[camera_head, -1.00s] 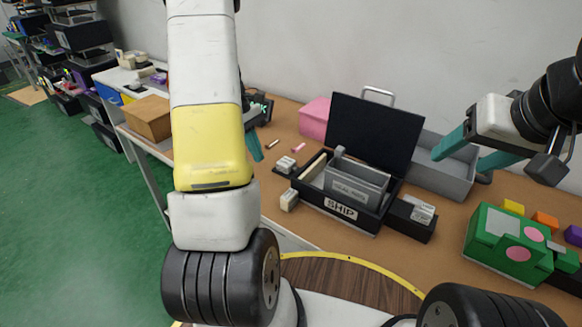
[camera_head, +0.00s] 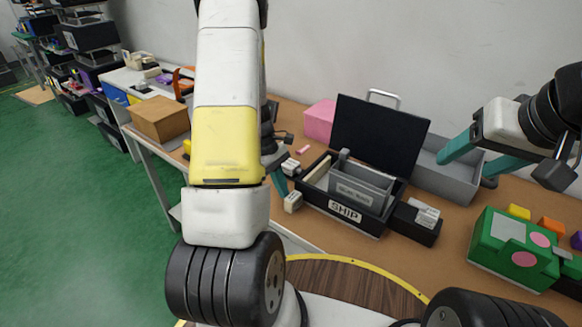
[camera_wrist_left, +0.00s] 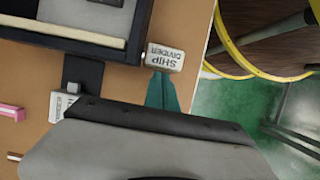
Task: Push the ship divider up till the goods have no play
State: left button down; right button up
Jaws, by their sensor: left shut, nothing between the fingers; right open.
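The black SHIP box (camera_head: 345,212) stands on the table with its dark lid (camera_head: 378,132) raised. Inside is a grey compartment (camera_head: 358,188) with a label and a beige strip (camera_head: 317,170) along the left. A white block (camera_head: 292,203) sits by the box's front left corner; in the left wrist view the block (camera_wrist_left: 165,57) reads SHIP DIVIDER, upside down. My left gripper (camera_head: 280,182) is shut and empty; its teal fingertips (camera_wrist_left: 168,82) are right at this block, contact unclear. My right gripper (camera_head: 478,154) is open and empty above the grey tray, right of the lid.
A second white block (camera_head: 290,166) on a black mount (camera_wrist_left: 82,75) stands at the box's left side. A black holder (camera_head: 415,222) adjoins the right side. A pink box (camera_head: 319,119), grey tray (camera_head: 448,171) and green case (camera_head: 512,247) stand around. A pink stick (camera_head: 302,150) lies behind.

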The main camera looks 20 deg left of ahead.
pick_arm(q)
jog(key=shift+d, duration=0.1)
jog(key=d, duration=0.2)
jog(key=s+d, duration=0.1)
jog(key=d, duration=0.1)
jog(key=s+d, duration=0.1)
jog(key=d, duration=0.2)
jog(key=shift+s, duration=0.2)
jog(key=a, duration=0.1)
jog(key=w+a, duration=0.1)
jog(key=a, duration=0.2)
jog(key=shift+w+a+r, duration=0.1)
jog(key=shift+w+r, duration=0.2)
jog(key=shift+r, duration=0.05)
jog(key=s+v, duration=0.1)
jog(key=v, duration=0.8)
notch_tip(320, 180, up, 15)
jog(key=m+t, duration=0.4)
jog(key=m, duration=0.4)
send_over(293, 196)
jog(key=s+d, duration=0.1)
jog(key=s, duration=0.4)
jog(key=s+d+r+m+t+y, duration=0.2)
jog(key=s+d+r+m+t, duration=0.1)
jog(key=s+r+m, duration=0.4)
jog(key=shift+s+t, duration=0.3)
jog(key=shift+s, duration=0.55)
